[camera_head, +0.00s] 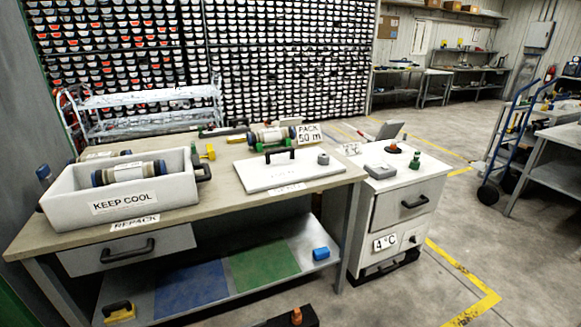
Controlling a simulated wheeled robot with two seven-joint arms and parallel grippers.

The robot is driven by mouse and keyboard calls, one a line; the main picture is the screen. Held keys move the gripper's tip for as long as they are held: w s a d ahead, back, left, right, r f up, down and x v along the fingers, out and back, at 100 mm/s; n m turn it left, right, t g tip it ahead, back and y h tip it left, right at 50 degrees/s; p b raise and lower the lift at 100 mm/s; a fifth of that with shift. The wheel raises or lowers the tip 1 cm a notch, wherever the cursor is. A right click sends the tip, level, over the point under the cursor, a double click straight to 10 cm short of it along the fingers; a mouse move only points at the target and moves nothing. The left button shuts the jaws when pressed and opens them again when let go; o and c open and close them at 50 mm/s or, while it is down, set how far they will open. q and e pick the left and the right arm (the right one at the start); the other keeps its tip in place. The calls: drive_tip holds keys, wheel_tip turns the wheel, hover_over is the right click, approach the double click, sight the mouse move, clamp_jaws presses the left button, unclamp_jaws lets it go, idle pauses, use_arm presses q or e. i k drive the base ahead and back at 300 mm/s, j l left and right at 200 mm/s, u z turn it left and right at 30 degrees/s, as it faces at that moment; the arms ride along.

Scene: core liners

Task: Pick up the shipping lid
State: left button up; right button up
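A white flat lid (262,178), which I take for the shipping lid, lies on the workbench right of centre. A black bar handle (279,152) stands up from its back part. A small grey round piece (323,159) rests on or at its right end. An open white box (140,208) labelled KEEP COOL stands at the left of the bench, with a capped core liner (128,172) inside.
Behind the lid a second liner (270,136) lies beside a PACK 50 m sign (309,133). The bench (212,196) is bare between box and lid. A white 4 °C cabinet (386,220) with small items on top adjoins at right. A dark, orange-topped object (290,318) shows at the bottom edge.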

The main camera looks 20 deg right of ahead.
sight(281, 166)
drive_tip(key=i+l, duration=0.2)
drive_tip(key=l, duration=0.25)
drive_tip(key=i+l, duration=0.2)
drive_tip(key=l, duration=0.25)
drive_tip(key=i+l+u, duration=0.1)
drive_tip(key=i+l, duration=0.15)
drive_tip(key=l, duration=0.2)
drive_tip(key=i+l, duration=0.2)
drive_tip(key=l, duration=0.3)
drive_tip(key=i+l, duration=0.2)
drive_tip(key=l, duration=0.25)
drive_tip(key=i+l+u, duration=0.1)
drive_tip(key=l, duration=0.35)
drive_tip(key=i+l, duration=0.25)
drive_tip(key=l, duration=0.25)
drive_tip(key=i+l, duration=0.2)
drive_tip(key=l, duration=0.3)
drive_tip(key=u, duration=0.05)
